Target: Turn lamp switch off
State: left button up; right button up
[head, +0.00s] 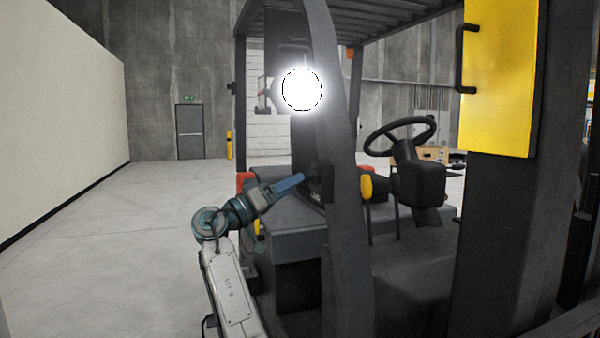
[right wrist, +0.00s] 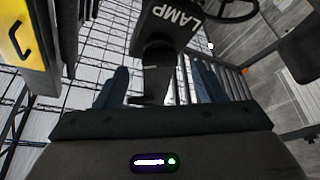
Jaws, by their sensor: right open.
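The lamp (head: 302,90) glows bright white on the forklift's front post. Below it, a small black switch box (head: 321,184) is fixed to the post. In the right wrist view the box (right wrist: 172,22) carries the white word LAMP, upside down, and a dark lever (right wrist: 150,88) sticks out from it. My right gripper (head: 301,178) is at the box. Its blue fingers are open, one on each side of the lever, with gaps visible on both sides. In the head view the lever is hard to make out. My left gripper is not in view.
The forklift's dark post (head: 347,200) stands right beside my right gripper. A steering wheel (head: 400,137) and a yellow panel (head: 498,75) are to the right. The floor (head: 110,240) on the left is clear.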

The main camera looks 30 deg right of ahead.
aim_at(307, 177)
jog(key=p+x, duration=0.1)
jog(key=x, duration=0.2)
jog(key=shift+d, duration=0.3)
jog(key=c, duration=1)
jog(key=shift+r, duration=0.1)
